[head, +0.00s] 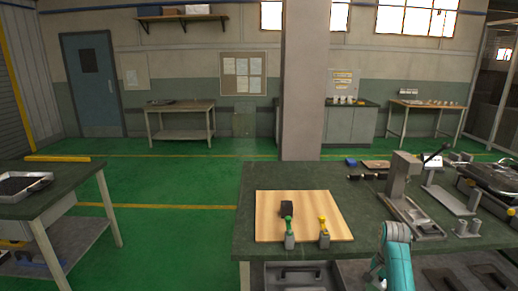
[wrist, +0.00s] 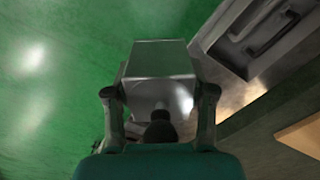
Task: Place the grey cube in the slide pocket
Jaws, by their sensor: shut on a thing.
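In the wrist view, my gripper (wrist: 160,92) is shut on the grey cube (wrist: 160,58), with a finger on either side. The cube is held over the green floor, beside the bench edge. My gripper and the cube are not visible in the head view, where only part of my teal arm shows at the bottom right. A grey upright fixture (head: 399,177) with a lever stands on the bench at right. I cannot make out which part here is the slide pocket.
Grey fixtures crowd the bench's right side. A grey tray (wrist: 262,35) is below the bench.

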